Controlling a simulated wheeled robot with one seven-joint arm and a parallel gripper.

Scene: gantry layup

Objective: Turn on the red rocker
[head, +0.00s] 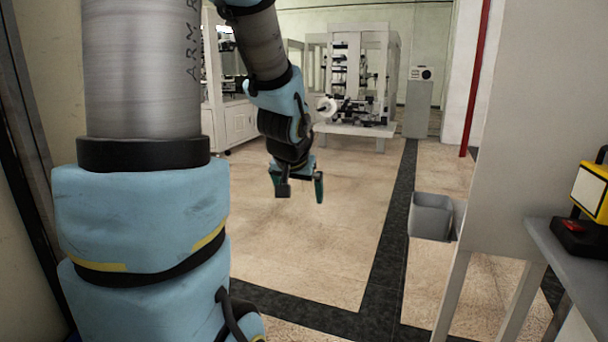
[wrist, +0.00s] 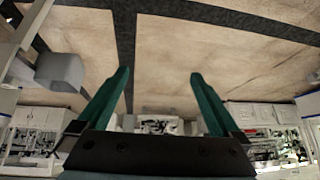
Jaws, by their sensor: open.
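A red rocker (head: 575,226) shows on the black base of a yellow and black device (head: 594,190) at the right edge of the head view. The device stands on a grey shelf or table and is partly cut off by the frame. I cannot tell which way the rocker is tipped. My gripper (head: 298,190) hangs in mid-air over open floor, well left of the device and apart from it. In the wrist view its two green fingers (wrist: 158,78) are spread wide with nothing between them. The rocker is not seen in the wrist view.
A grey bin (head: 431,216) is fixed beside a tall pale panel (head: 530,110), between my gripper and the device. The grey table (head: 572,262) has legs below. White machines (head: 357,80) stand at the back. The tiled floor in the middle is clear.

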